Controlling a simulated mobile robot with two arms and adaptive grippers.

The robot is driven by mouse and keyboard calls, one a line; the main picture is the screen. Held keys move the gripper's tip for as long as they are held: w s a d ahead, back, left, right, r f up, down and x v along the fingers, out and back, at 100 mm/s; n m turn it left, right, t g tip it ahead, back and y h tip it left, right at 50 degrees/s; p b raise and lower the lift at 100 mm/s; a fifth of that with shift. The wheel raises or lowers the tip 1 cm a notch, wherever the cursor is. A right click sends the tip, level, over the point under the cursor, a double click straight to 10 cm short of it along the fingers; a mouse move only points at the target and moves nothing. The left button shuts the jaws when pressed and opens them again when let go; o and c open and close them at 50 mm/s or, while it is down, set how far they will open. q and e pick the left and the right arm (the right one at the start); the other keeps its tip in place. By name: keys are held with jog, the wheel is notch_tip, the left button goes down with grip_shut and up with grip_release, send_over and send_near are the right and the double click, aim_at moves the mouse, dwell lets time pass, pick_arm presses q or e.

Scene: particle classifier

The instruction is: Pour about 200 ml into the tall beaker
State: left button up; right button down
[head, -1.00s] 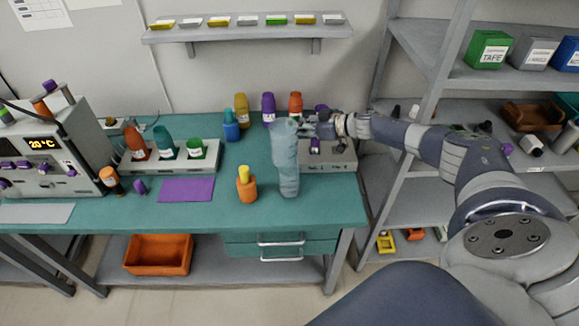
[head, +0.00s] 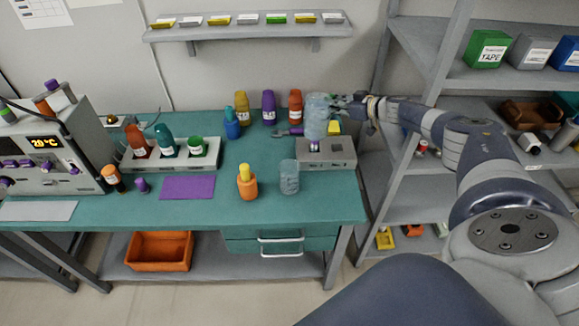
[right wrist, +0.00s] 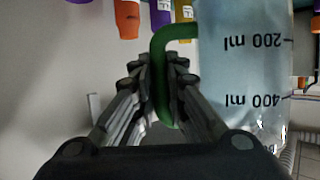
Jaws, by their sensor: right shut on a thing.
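The tall beaker (head: 289,177) is a clear, bluish cylinder standing upright on the teal bench, right of the orange bottle. I cannot read its level. My right gripper (head: 346,103) is shut on the green handle of a clear jug (head: 316,112), over the back right of the bench. In the right wrist view the jug (right wrist: 240,65) shows 200 ml and 400 ml marks, upside down in the picture. The fingers (right wrist: 160,75) close around its handle. The jug looks upright, behind and right of the tall beaker. My left gripper is not in view.
A grey device (head: 338,157) lies below the jug, with a yellow thing (head: 334,127) behind it. An orange bottle (head: 246,186) stands left of the beaker. Several bottles line the back. A purple mat (head: 187,187) lies left. Grey shelves (head: 425,50) stand right.

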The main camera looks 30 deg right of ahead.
aim_at(328, 103)
jog(key=shift+s+a+r+n+p, duration=0.25)
jog(key=shift+r+p, duration=0.25)
jog(key=shift+p, duration=0.45)
jog(key=shift+a+n+h+p, duration=0.25)
jog(key=shift+n+h+p, duration=0.1)
jog(key=shift+h+p, duration=0.05)
jog(key=shift+a+r+n+h+p, duration=0.3)
jog(key=shift+r+p, duration=0.1)
jog(key=shift+p, duration=0.3)
jog(key=shift+s+a+r+n+t, duration=0.15)
jog(key=shift+a+n+t, duration=0.05)
jog(key=shift+n+t, duration=0.1)
jog(key=shift+a+r, duration=0.1)
jog(key=shift+r, duration=0.05)
jog(key=shift+a+h, duration=0.15)
jog(key=shift+h, duration=0.15)
jog(key=shift+s+a+n, duration=0.1)
jog(key=shift+a+n, duration=0.1)
jog(key=shift+n, duration=0.1)
